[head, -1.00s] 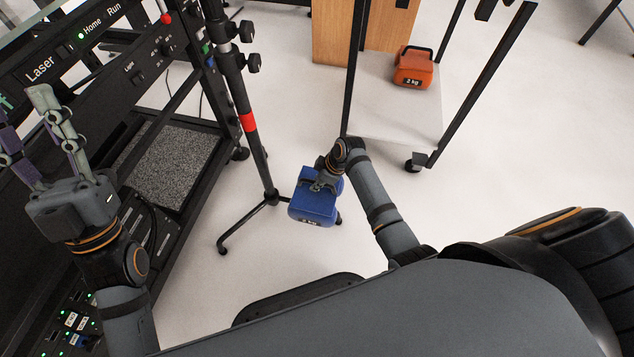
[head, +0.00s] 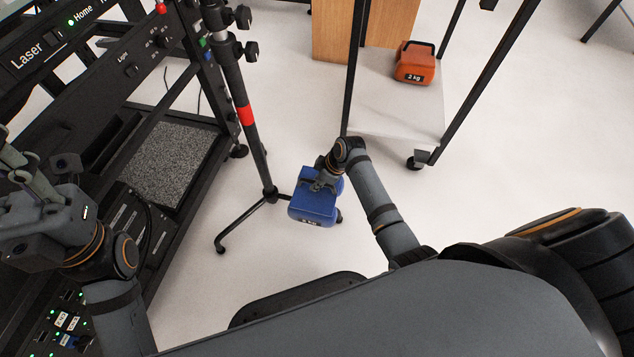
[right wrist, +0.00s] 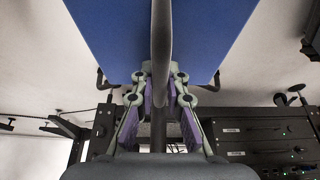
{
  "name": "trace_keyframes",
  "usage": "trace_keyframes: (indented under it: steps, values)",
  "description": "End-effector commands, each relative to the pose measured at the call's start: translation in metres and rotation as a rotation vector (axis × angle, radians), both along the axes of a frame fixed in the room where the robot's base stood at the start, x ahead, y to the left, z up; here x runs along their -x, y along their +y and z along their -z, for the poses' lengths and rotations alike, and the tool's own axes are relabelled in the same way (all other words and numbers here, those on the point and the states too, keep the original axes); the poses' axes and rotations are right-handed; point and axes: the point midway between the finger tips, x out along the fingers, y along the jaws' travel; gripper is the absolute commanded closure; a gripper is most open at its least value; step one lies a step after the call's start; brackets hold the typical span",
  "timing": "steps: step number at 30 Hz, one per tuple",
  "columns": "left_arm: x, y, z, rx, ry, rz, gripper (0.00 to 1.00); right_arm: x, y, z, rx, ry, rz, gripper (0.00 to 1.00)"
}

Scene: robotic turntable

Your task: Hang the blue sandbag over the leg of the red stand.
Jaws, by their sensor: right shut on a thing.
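The blue sandbag (head: 313,207) hangs low above the floor in the head view, its label side facing me. My right gripper (head: 325,182) is shut on its handle; the right wrist view shows the handle (right wrist: 161,45) between the fingers (right wrist: 160,100) and the blue body (right wrist: 110,35) on both sides. The red stand (head: 246,116) is a black tripod with a red band, just left of the bag. One leg (head: 242,223) reaches front-left; another runs right, partly hidden by the bag. Contact between bag and leg cannot be told. My left gripper (head: 30,180) is at the left edge, fingertips unclear.
A black equipment rack (head: 125,100) stands left of the tripod. A wheeled cart (head: 395,118) at the right carries an orange 2 kg weight (head: 415,63) on its low shelf. A wooden cabinet (head: 335,35) is behind. Floor in front of the tripod is clear.

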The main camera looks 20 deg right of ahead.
Motion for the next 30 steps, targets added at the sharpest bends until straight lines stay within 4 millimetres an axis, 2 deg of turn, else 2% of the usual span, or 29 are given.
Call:
trace_keyframes:
  steps: [21, 30]
  values:
    - [0.000, -0.001, 0.036, -0.002, -0.007, -0.023, 0.60, -0.004, 0.001, 0.061, -0.003, -0.010, 0.000, 1.00]
    - [0.000, -0.002, 0.047, -0.004, -0.007, -0.032, 0.60, -0.004, 0.001, 0.080, -0.003, -0.008, 0.000, 1.00]
